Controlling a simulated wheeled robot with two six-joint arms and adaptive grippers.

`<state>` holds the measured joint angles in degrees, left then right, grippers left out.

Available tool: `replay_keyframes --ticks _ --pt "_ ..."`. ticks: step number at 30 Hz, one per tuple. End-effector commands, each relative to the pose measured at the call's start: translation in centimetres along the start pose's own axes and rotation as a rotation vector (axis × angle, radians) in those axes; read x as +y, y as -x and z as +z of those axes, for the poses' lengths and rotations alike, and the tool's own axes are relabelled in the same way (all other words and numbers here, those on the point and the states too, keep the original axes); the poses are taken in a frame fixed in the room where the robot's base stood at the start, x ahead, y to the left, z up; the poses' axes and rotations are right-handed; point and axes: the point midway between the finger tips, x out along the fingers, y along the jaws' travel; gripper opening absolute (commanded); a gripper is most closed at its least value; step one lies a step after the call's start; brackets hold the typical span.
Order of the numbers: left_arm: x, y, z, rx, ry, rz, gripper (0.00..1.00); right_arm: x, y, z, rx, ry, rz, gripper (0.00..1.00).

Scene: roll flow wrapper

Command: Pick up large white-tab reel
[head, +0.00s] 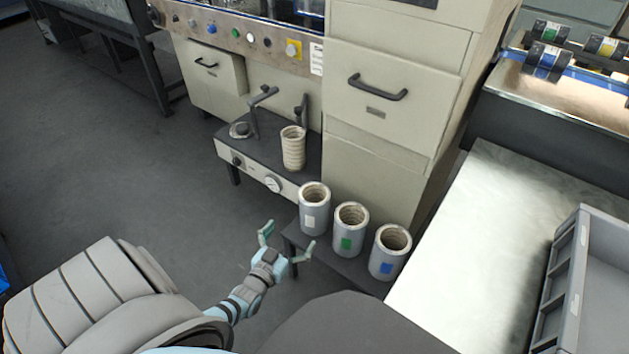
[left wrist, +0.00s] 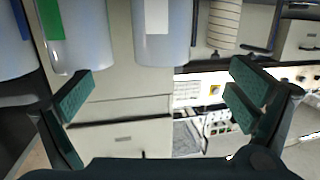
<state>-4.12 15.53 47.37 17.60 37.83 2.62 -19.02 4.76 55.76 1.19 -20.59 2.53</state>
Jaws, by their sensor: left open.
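The large white-tab reel (head: 314,209) is a grey cylinder with a hollow core and a white label. It stands upright at the left end of a row of three on a low dark shelf. In the left wrist view the white-tab reel (left wrist: 161,32) shows at the top, beyond the fingers and partly cut off. My left gripper (head: 288,247) is open and empty, apart from the reel, in front of it and a little to its left. In the left wrist view its fingers (left wrist: 160,98) are spread wide. My right gripper is not in view.
A green-tab reel (head: 350,230) and a blue-tab reel (head: 389,252) stand just right of it. A cream ribbed roll (head: 293,148) stands on the machine's dark ledge behind. A cream cabinet (head: 390,110) rises behind the reels. A grey crate (head: 592,285) sits on the right-hand table. Floor at left is clear.

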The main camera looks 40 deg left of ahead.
Motion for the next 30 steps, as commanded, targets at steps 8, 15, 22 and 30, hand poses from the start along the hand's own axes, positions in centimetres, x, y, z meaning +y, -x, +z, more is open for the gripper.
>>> replay_keyframes --ticks 8,15,22,30 --pt "-0.5 -5.8 -1.6 0.083 0.012 -0.008 1.00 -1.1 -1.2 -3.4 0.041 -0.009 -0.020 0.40" --pt "-0.6 -9.5 -1.9 0.075 0.010 -0.009 1.00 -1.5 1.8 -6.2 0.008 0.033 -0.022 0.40" --pt "-0.6 -11.3 -2.5 0.076 0.011 -0.008 1.00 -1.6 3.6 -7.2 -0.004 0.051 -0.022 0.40" --pt "-0.5 -14.4 -2.9 0.073 0.011 -0.008 1.00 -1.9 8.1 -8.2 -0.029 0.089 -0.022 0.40"
